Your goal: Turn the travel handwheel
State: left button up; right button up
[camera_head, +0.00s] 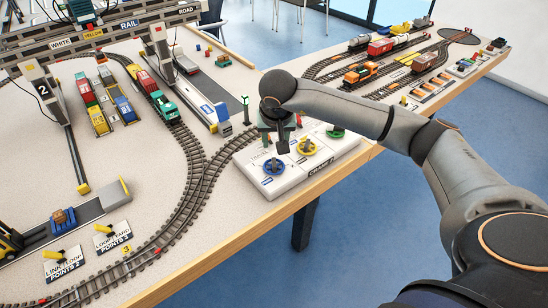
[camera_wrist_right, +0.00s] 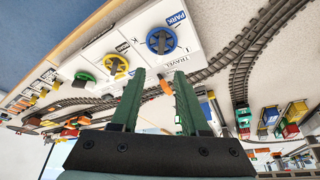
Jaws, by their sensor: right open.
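The travel handwheel is the blue wheel (camera_head: 274,166) at the left end of the white crane control panel (camera_head: 290,184). In the right wrist view the blue wheel (camera_wrist_right: 160,40) lies beside the words TRAVEL and PARK. A yellow wheel (camera_head: 307,147) and a green wheel (camera_head: 335,131) sit further right on the panel. My right gripper (camera_head: 283,146) is over the panel, close to the blue and yellow wheels. In the right wrist view its two green fingers (camera_wrist_right: 159,75) are apart with nothing gripped, and the blue wheel is beyond their tips. My left gripper is out of view.
The panel stands at the table's front edge (camera_head: 225,245). Curved track (camera_head: 185,205) runs to its left. A green locomotive (camera_head: 164,106), container wagons and the gantry crane (camera_head: 100,32) stand at the left. More trains (camera_head: 380,46) stand at the back right.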

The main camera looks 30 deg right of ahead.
aim_at(274, 159)
jog(key=x, duration=1.1)
jog(key=shift+s+a, duration=0.1)
jog(key=shift+c, duration=0.2)
grip_shut()
